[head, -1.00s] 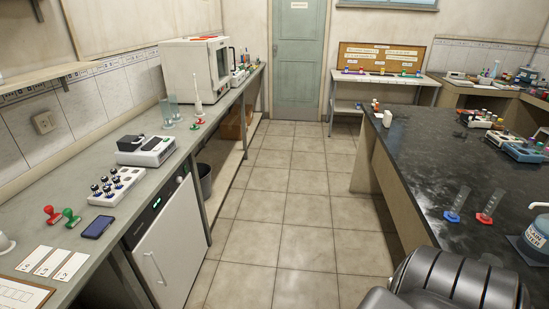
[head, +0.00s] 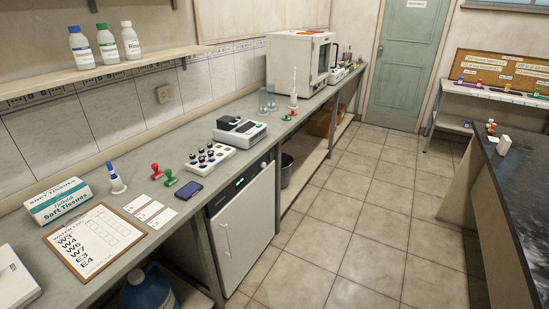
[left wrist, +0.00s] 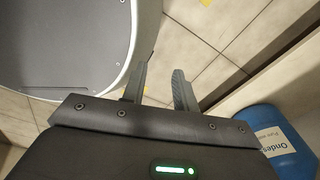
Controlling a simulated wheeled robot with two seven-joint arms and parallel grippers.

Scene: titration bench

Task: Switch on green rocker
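I cannot make out a green rocker switch in either view. A small green light (head: 240,183) shows on the dark top panel of the white under-bench cabinet (head: 245,226). My left gripper (left wrist: 160,70) shows in the left wrist view, its two dark fingers apart with nothing between them, above the tiled floor. A green lit strip shows on the gripper's own housing. My left gripper is out of the head view. My right gripper is in neither view.
The left bench holds a tissue box (head: 58,200), a clipboard (head: 94,240), red (head: 156,171) and green (head: 169,177) stamps, a phone (head: 187,190), a vial rack (head: 208,158) and a black-and-white instrument (head: 239,130). A blue container (head: 147,289) stands below. The floor aisle (head: 340,240) is clear.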

